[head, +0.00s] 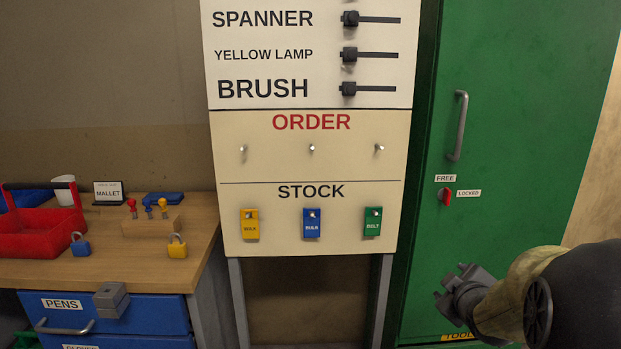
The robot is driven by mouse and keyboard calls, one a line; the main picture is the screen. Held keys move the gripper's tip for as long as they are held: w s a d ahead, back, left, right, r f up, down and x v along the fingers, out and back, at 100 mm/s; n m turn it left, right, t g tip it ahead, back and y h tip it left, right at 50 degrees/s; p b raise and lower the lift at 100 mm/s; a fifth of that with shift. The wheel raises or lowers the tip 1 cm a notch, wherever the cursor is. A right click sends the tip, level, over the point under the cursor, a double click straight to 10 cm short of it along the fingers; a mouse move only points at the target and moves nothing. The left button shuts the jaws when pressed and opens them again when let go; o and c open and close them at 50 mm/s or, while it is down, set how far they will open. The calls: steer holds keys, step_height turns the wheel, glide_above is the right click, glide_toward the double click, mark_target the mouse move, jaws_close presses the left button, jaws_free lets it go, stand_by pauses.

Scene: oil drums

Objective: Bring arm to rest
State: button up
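My gripper (452,285) is at the lower right, in front of the green cabinet (510,130). Its dark fingers point left and stand apart, with nothing seen between them. My arm comes in from the right edge. The gripper is to the right of the board's lower part and touches nothing that I can make out.
A board (235,160) carries yellow (249,229), blue (311,228) and green (373,226) tags on STOCK hooks; the ORDER hooks are empty. A workbench (110,235) at left holds a red tote (35,232), padlocks and stamps. The cabinet has a handle (458,125) and red latch (446,195).

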steer(key=s+a+f+m+g+y, duration=0.1)
steer(key=s+a+f+m+g, duration=0.35)
steer(key=s+a+f, duration=0.45)
steer(key=s+a+f+m+g+y, duration=0.1)
steer(key=s+a+f+m+g, duration=0.3)
steer(key=s+a+g, duration=0.45)
step_height(320, 180, up, 26)
steer(key=d+t+p, duration=0.2)
steer(key=p, duration=2.4)
steer(key=shift+s+d+t, duration=0.15)
steer(key=shift+s+t, duration=0.25)
steer(key=shift+s, duration=0.05)
